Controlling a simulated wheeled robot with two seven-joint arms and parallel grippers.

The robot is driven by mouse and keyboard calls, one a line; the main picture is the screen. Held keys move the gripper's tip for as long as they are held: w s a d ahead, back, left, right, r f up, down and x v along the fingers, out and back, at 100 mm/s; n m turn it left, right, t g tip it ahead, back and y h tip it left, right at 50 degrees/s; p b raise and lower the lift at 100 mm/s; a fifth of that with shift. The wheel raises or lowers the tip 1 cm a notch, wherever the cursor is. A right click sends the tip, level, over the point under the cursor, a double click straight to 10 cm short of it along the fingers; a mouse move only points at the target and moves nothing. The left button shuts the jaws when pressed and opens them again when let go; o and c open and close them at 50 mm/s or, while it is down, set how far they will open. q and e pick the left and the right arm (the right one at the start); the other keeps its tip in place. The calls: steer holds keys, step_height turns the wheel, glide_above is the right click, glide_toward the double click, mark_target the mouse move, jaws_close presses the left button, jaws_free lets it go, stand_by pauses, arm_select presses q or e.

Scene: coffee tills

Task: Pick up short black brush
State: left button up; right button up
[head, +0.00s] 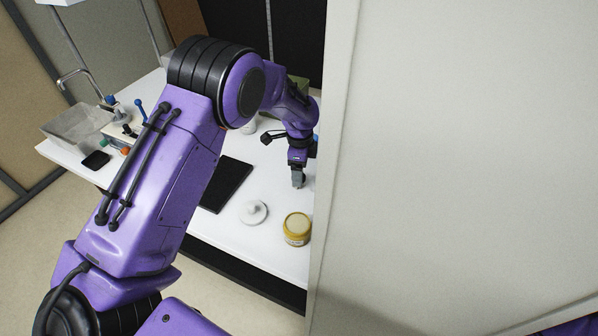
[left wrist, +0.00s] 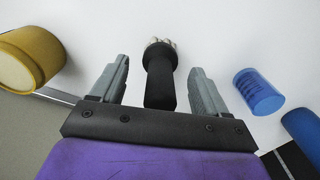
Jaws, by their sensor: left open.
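The short black brush (left wrist: 160,82) lies between the fingers of my left gripper in the left wrist view, with its black handle toward the palm and its pale bristles beyond the fingertips. White surface shows between the handle and each finger, so neither finger appears to touch it. My left gripper (left wrist: 157,78) is open. In the head view my left gripper (head: 298,182) is low over the white counter, beside the large pale panel, and the brush cannot be made out there. My right gripper is not in view.
A yellow jar (head: 297,229), a white round lid-like item (head: 253,212) and a black mat (head: 226,184) are on the white counter (head: 275,258). A blue cylinder (left wrist: 259,91) lies right of the gripper. A large pale panel (head: 460,150) blocks the right side.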

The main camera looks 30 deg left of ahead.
arm_select(q)
steer(key=shift+s+a+f, duration=0.1)
steer(key=shift+f, duration=0.6)
steer(key=c, duration=1.1)
steer(key=shift+r, duration=0.1)
steer(key=shift+c, duration=0.2)
steer(key=shift+r, duration=0.25)
step_height(320, 180, up, 3)
steer(key=shift+s+r+b, duration=0.1)
steer(key=shift+s+b, duration=0.05)
steer(key=shift+b, duration=0.7)
steer(key=s+d+r+b, duration=0.2)
steer(key=s+d+r, duration=0.4)
steer(key=s+r, duration=0.3)
steer(key=s, duration=0.3)
steer(key=shift+s, duration=0.2)
